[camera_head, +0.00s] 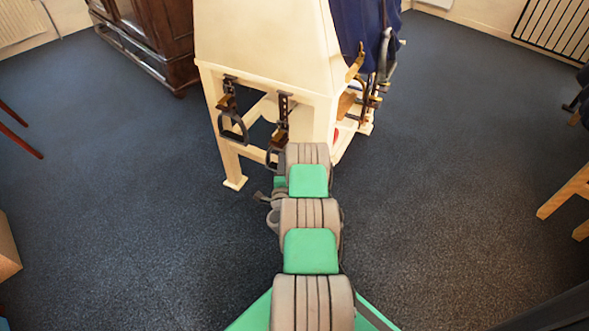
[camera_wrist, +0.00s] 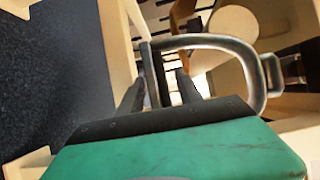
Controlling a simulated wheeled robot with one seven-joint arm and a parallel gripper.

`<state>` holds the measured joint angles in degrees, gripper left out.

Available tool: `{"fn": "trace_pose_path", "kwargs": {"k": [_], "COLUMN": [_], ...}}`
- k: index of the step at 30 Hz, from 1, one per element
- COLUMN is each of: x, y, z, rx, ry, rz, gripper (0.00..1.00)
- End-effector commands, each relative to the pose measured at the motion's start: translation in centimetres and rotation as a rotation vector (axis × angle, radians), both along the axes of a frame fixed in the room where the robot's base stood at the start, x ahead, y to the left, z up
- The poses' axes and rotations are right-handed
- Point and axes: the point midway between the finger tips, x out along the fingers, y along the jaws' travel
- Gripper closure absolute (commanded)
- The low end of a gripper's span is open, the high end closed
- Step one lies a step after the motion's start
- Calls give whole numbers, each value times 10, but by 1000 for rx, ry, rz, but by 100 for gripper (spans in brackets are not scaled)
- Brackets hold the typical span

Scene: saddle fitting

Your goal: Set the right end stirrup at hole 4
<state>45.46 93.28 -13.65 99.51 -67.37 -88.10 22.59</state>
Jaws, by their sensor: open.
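Two dark metal stirrups hang on short straps from the end rail of the cream wooden stand in the head view. The left end stirrup (camera_head: 233,128) hangs free. The right end stirrup (camera_head: 273,156) hangs lower, partly hidden behind my arm. The right strap (camera_head: 283,107) shows above it, but its holes are too small to make out. In the wrist view the stirrup's grey loop (camera_wrist: 255,70) is close up and tilted sideways. My gripper (camera_wrist: 161,76) is open, its dark fingers around or just short of the loop's dark flat part (camera_wrist: 151,75); contact cannot be told.
The cream stand (camera_head: 262,45) rises right beyond my arm, with its leg (camera_head: 229,155) at the left. A blue cloth (camera_head: 365,25) and hanging tack (camera_head: 380,75) are on its right side. The carpet (camera_head: 130,200) is clear on the left; a wooden stool (camera_head: 570,190) stands right.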

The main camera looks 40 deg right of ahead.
Motion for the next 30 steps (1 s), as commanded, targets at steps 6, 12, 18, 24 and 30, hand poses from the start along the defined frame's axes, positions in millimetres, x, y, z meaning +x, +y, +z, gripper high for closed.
{"fn": "trace_pose_path", "kwargs": {"k": [6, 12, 18, 24, 30], "x": [4, 2, 2, 2, 2], "y": [5, 3, 3, 2, 2], "z": [1, 1, 0, 0, 0], "rx": [2, 1, 1, 1, 1], "ry": [-1, 0, 0, 0, 0], "rz": [11, 7, 6, 6, 6], "gripper": [58, 67, 84, 100, 100]}}
